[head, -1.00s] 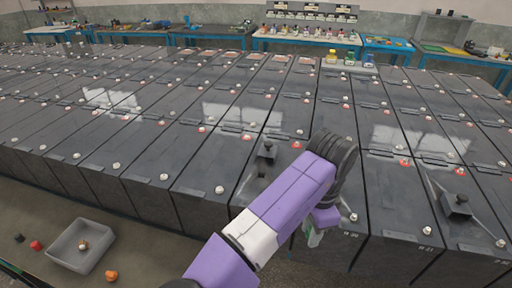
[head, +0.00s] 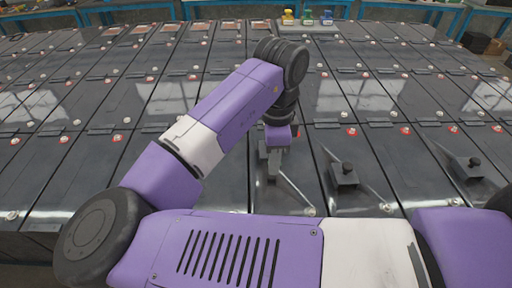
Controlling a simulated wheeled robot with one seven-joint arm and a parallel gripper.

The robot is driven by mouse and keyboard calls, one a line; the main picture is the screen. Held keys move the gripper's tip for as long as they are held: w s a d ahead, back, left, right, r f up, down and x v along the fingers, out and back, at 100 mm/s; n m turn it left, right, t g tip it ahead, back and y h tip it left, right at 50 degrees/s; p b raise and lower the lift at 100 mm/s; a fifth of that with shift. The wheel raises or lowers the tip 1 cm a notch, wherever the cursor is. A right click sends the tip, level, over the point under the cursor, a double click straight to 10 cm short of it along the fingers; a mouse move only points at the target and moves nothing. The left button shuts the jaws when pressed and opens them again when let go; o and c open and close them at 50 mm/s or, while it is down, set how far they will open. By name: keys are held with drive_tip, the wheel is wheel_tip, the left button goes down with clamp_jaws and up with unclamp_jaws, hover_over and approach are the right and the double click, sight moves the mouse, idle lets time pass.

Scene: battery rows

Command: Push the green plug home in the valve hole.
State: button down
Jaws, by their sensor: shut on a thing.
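My gripper (head: 273,160) points down over the black battery tops near the middle of the view, at the end of my bent purple arm. It is shut, but the fingertips are small and partly covered, and the green plug between them cannot be made out now. A bit of green showed at the fingertips in the earlier view. The valve hole is hidden by the gripper or too small to see. I cannot tell whether the plug touches the hole.
Rows of black batteries with white and red terminal caps fill the view. A raised dark fitting (head: 344,175) stands right of the gripper, and another (head: 470,165) farther right. Yellow, green and blue bottles (head: 307,18) stand at the back.

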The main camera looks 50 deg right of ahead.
drive_tip(key=b, duration=0.4)
hover_over(271, 177)
drive_tip(key=a, duration=0.1)
drive_tip(key=shift+s+a+f, duration=0.1)
drive_tip(key=shift+s+f, duration=0.15)
drive_tip(key=shift+f, duration=0.9)
drive_tip(key=shift+s+a+f, duration=0.1)
drive_tip(key=shift+s+f, duration=0.1)
drive_tip(key=shift+f, duration=0.9)
drive_tip(key=shift+a, duration=0.1)
drive_tip(key=shift+f+b, duration=0.55)
drive_tip(key=shift+f, duration=0.85)
idle(0.6)
drive_tip(key=c, duration=1)
unclamp_jaws()
